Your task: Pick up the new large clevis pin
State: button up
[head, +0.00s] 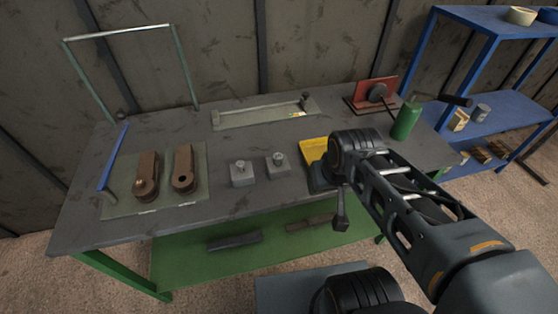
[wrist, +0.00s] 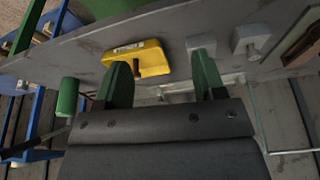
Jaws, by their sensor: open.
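Two grey blocks stand on the workbench, each with a short metal pin upright in it: a left block (head: 242,175) with its pin (head: 240,164), and a right block (head: 278,166) with its pin (head: 279,156). I cannot tell which pin is the large one. The blocks also show at the top right of the wrist view, partly behind a fingertip. My gripper (wrist: 161,75) is open with green fingers apart and nothing between them. In the head view it is mostly hidden behind my wrist, by the yellow tray and right of the blocks.
The yellow tray (wrist: 150,58) holds a small brown piece (wrist: 137,66). Two rusty brown clevises (head: 147,175) sit on a green mat (head: 118,208) at the left. A green bottle (head: 407,120) and red fixture (head: 375,93) stand at the right. Bench space before the blocks is clear.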

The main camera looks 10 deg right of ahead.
aim_at(277, 157)
jog(key=k, duration=1.1)
jog(key=u, duration=1.1)
jog(key=i, duration=0.9)
jog(key=z, duration=0.6)
jog(key=i, duration=0.5)
jog(key=z, duration=0.5)
